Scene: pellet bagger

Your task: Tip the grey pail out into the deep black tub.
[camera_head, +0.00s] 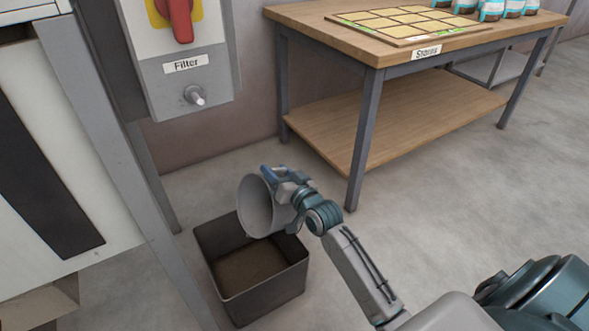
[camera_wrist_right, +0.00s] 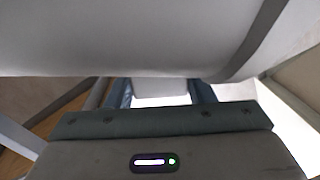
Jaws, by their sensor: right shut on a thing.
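The grey pail (camera_head: 256,208) is tipped on its side above the back part of the deep black tub (camera_head: 268,298), its mouth turned to the left. The part of its inside that shows looks bare grey. My right gripper (camera_head: 275,178) is shut on the pail at its upper right side. In the right wrist view the pail (camera_wrist_right: 130,40) fills the top, with the right gripper's fingers (camera_wrist_right: 162,93) partly hidden behind it. A brown layer covers the tub's floor. My left gripper is not in view.
A machine with a grey post (camera_head: 120,180) and a "Filter" switch box (camera_head: 185,88) stands left of the tub. A wooden table (camera_head: 350,40) labelled "Stores" stands behind right, with a low shelf. The concrete floor right of the tub is clear.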

